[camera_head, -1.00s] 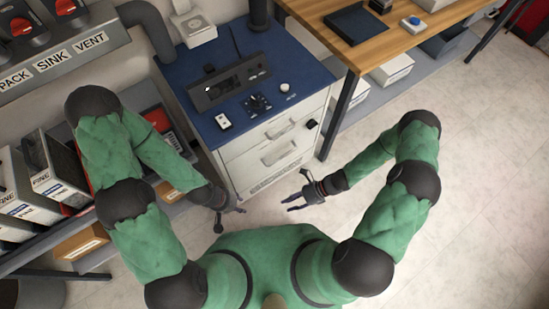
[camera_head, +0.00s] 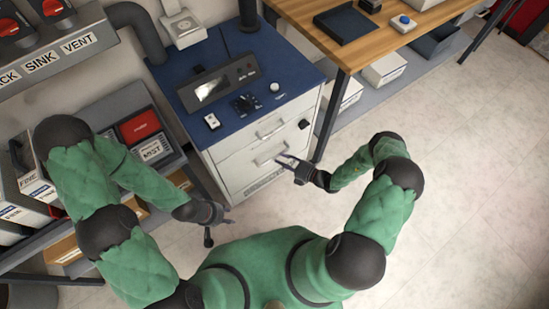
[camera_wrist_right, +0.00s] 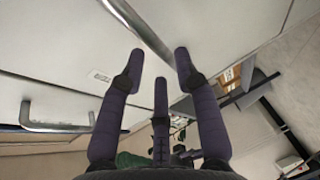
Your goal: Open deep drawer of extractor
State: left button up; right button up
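The extractor (camera_head: 228,158) is a white cabinet with a blue top, at the centre of the head view. Its front has an upper drawer handle (camera_head: 271,130) and a lower drawer handle (camera_head: 268,157). My right gripper (camera_head: 284,163) is open just in front of the lower handle. In the right wrist view its dark fingers (camera_wrist_right: 159,58) are spread, with one metal bar handle (camera_wrist_right: 134,27) reaching toward the fingertips and another handle (camera_wrist_right: 52,122) at the left. Contact cannot be told. Both drawers look shut. My left gripper (camera_head: 232,214) is open and empty, low beside the cabinet's left side.
A wooden table (camera_head: 390,35) stands right of the extractor, with a dark leg (camera_head: 329,115) close to its front corner. A shelf (camera_head: 180,162) with boxes stands at the left. The floor (camera_head: 440,170) at the right is clear. A black knob (camera_head: 304,124) sits on the extractor's front.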

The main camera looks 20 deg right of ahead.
aim_at(275, 157)
jog(key=shift+b+x, duration=0.45)
jog(key=shift+x, duration=1.7)
grip_shut()
